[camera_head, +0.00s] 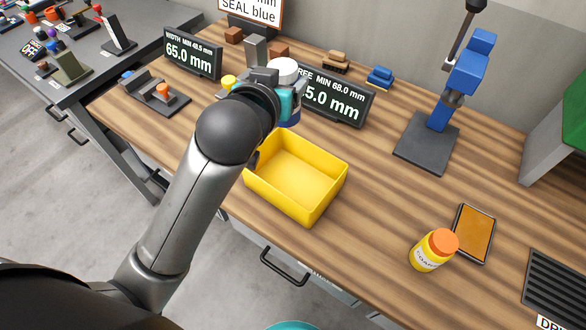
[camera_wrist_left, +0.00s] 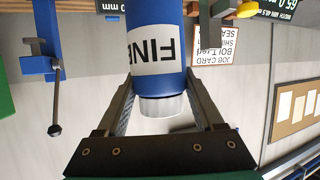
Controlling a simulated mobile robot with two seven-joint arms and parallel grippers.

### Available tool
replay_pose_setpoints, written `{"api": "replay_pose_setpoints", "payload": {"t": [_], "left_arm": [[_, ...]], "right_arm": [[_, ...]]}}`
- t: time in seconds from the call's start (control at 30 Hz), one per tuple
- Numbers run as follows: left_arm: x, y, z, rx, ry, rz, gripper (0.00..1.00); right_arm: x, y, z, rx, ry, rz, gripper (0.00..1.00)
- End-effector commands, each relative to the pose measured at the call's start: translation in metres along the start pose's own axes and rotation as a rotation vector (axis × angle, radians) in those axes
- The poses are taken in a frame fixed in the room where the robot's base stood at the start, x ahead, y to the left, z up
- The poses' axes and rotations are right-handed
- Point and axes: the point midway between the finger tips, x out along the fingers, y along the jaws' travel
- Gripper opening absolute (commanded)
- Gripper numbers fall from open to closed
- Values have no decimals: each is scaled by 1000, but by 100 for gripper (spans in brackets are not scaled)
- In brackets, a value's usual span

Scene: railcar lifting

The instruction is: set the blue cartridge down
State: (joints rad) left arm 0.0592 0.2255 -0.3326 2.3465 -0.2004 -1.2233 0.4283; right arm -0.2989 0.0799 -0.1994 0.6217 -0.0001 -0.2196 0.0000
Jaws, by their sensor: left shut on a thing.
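The blue cartridge (camera_wrist_left: 155,18) has a white label reading FINE and a white end, and it fills the gap between the fingers in the left wrist view. My left gripper (camera_wrist_left: 160,105) is shut on it. In the camera_head view the left gripper (camera_head: 278,92) is behind the yellow bin, and the cartridge's white cap (camera_head: 284,68) shows above it, roughly upright. A bit of its blue lower end shows below the gripper. I cannot tell whether it touches the table. My right gripper is not in view.
A yellow bin (camera_head: 322,205) stands in front of the gripper. Two displays (camera_head: 192,54) (camera_head: 345,98) and wooden blocks stand behind. A blue press (camera_head: 440,115) stands right. The table right of the bin is clear.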

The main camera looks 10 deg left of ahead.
Motion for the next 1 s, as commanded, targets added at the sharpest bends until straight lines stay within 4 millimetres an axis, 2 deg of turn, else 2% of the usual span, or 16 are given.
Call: {"api": "replay_pose_setpoints", "payload": {"t": [0.03, 0.1, 0.23, 0.37, 0.47, 0.8, 1.0], "left_arm": [[-6, 2, -4, 1, -5, -1, 0], [-9, 4, -2, 5, -5, -2, 0], [-12, 6, 1, 14, -2, -4, 0], [-11, 7, 9, 18, -4, -6, 0], [-4, 6, 27, 21, -6, -6, 0], [30, 5, 112, 20, -7, -5, 0], [44, 4, 144, 19, -3, -4, 0]], "right_arm": [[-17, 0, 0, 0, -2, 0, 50], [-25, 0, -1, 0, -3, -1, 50], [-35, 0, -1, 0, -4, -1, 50], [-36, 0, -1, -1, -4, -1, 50], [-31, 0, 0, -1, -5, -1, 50], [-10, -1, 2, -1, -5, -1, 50], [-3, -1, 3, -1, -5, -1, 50]]}}
